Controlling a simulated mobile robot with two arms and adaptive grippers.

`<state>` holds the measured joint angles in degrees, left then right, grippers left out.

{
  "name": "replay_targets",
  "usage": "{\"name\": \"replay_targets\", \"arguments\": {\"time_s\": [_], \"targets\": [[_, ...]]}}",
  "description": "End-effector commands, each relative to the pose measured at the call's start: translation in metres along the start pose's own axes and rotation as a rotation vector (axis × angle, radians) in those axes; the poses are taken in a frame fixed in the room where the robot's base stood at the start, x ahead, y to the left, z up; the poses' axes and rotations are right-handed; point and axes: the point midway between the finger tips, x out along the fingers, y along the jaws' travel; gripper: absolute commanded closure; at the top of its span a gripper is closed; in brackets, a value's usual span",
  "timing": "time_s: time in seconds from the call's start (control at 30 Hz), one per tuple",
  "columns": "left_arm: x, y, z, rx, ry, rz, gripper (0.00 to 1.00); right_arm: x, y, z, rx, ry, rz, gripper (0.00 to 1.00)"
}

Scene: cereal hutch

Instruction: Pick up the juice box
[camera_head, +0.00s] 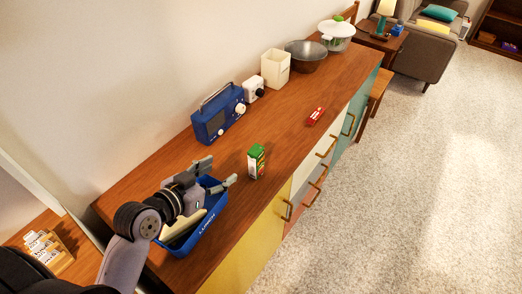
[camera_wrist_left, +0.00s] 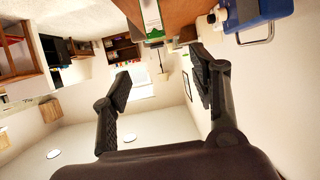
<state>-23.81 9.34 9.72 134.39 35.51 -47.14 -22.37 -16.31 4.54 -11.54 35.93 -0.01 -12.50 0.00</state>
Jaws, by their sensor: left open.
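The juice box (camera_head: 256,162), small, green and white with a green top, stands upright on the wooden cabinet top near its front edge. It also shows at the top edge of the left wrist view (camera_wrist_left: 151,15), upside down and partly cut off. My left gripper (camera_head: 217,173) is open and empty, above the blue lunch bin and just left of the juice box, apart from it. Its two spread fingers show in the left wrist view (camera_wrist_left: 160,72) with nothing between them. My right gripper is not in view.
The blue lunch bin (camera_head: 211,237) sits partly under my left gripper. A blue radio (camera_head: 218,117) stands behind, against the wall. A white canister (camera_head: 275,69), dark bowl (camera_head: 306,58) and red packet (camera_head: 315,116) stand farther along. The wood right of the juice box is clear.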

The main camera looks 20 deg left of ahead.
Motion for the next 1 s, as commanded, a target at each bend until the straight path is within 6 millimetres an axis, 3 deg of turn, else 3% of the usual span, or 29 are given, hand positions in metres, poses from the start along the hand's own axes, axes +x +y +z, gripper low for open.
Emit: {"name": "replay_targets", "arguments": {"time_s": [0.17, 0.4, 0.53, 0.7, 0.87, 1.0], "targets": [[0.017, -0.001, -0.002, -0.004, 0.003, -0.001, 0.45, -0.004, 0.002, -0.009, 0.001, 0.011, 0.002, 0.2], [0.069, 0.0, -0.003, -0.005, 0.003, 0.0, 0.45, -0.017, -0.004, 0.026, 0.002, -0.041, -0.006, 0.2], [0.096, 0.001, -0.003, -0.004, 0.003, 0.0, 0.45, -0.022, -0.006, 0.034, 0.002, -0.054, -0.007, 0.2], [0.117, 0.001, -0.001, -0.002, 0.002, -0.001, 0.45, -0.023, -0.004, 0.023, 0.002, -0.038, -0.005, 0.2], [0.125, 0.001, 0.0, -0.002, 0.001, 0.0, 0.45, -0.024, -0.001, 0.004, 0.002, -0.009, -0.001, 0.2], [0.14, 0.005, 0.0, -0.005, 0.001, 0.001, 0.45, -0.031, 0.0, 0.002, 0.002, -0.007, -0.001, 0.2]]}}
